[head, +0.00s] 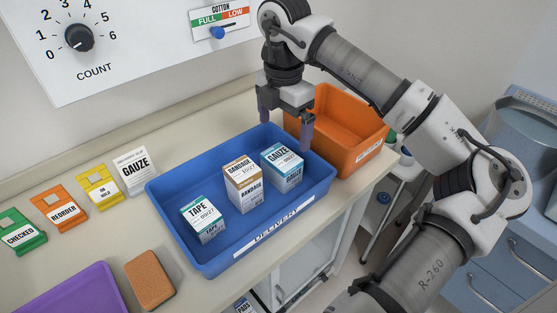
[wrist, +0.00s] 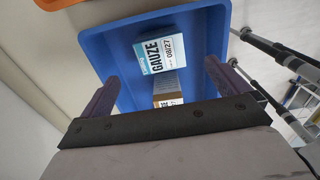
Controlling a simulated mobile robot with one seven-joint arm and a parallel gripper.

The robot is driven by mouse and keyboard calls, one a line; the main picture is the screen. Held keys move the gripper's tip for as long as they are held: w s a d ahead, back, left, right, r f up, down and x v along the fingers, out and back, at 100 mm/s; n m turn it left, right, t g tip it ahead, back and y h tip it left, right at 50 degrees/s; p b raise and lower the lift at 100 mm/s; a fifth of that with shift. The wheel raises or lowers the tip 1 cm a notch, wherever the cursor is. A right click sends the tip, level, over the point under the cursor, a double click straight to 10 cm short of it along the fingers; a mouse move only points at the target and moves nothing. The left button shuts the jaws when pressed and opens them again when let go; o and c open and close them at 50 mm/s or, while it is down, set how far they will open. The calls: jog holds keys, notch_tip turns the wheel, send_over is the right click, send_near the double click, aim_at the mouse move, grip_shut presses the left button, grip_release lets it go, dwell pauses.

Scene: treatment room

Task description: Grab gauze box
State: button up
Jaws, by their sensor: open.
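The gauze box (head: 282,167) is white with a teal top edge and stands at the right end of the blue delivery bin (head: 213,268). It also shows in the wrist view (wrist: 161,53), between and beyond my fingers. My gripper (head: 286,130) is open and empty above the back right part of the bin, apart from the gauze box. In the wrist view both purple fingers of my gripper (wrist: 160,85) are spread wide.
A bandage box (head: 243,185) stands close to the left of the gauze box, and a tape box (head: 203,217) is farther left. An orange bin (head: 338,120) stands behind right. Label cards (head: 97,187), a brown sponge (head: 150,279) and a purple tray (head: 80,293) lie left.

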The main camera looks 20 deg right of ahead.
aim_at(282, 156)
notch_tip(282, 156, down, 7)
jog(key=shift+a+r+p, duration=0.1)
jog(key=shift+a+p, duration=0.05)
jog(key=shift+p, duration=0.5)
jog(key=shift+s+a+f+p, duration=0.1)
jog(key=shift+f+p, duration=1.1)
jog(key=shift+f, duration=1.6)
jog(key=c, duration=1.1)
